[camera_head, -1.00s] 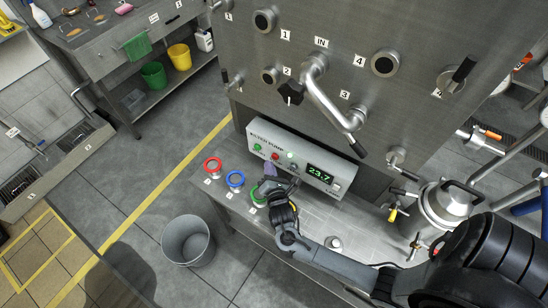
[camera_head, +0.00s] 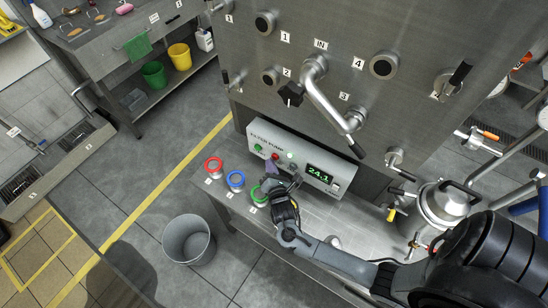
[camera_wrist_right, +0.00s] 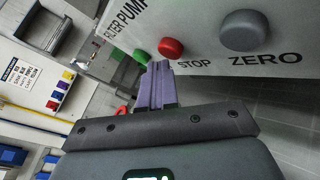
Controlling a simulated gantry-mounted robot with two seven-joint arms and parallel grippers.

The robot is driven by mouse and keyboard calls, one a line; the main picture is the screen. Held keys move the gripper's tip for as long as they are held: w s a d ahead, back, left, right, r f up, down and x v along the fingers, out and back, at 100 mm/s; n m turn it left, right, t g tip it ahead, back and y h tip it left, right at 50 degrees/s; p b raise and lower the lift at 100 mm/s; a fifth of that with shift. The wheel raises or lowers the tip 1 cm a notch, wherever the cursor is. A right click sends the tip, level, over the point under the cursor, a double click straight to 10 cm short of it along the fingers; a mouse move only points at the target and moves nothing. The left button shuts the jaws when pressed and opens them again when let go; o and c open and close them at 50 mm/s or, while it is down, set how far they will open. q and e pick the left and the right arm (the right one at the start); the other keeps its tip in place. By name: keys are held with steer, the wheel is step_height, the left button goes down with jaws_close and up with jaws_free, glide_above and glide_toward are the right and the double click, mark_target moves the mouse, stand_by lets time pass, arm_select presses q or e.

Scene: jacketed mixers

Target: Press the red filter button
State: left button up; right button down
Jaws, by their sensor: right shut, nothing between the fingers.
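The red button (camera_head: 276,156) is on the front of the grey filter pump box (camera_head: 327,189). In the right wrist view the red button (camera_wrist_right: 171,47) stands out between a green button (camera_wrist_right: 141,56) and a large grey button (camera_wrist_right: 245,30) marked ZERO. My right gripper (camera_head: 271,169) is shut and empty, its purple fingertips just in front of the box. In the right wrist view the fingertips (camera_wrist_right: 160,66) are just below the red button, very close to it. I cannot tell whether they touch it. My left gripper is not in view.
Red (camera_head: 213,165), blue (camera_head: 235,180) and green (camera_head: 258,194) rings stand on the bench by my right gripper. A steel pipe handle (camera_head: 331,100) hangs above the box. A steel vessel (camera_head: 444,203) stands right. A grey bin (camera_head: 188,240) is on the floor.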

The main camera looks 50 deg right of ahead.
steer(key=shift+d, duration=0.45)
stand_by(0.5)
steer(key=shift+p, duration=0.3)
steer(key=shift+s+a+p, duration=0.1)
steer(key=shift+a+p, duration=0.35)
steer(key=shift+a, duration=0.4)
steer(key=shift+a, duration=0.1)
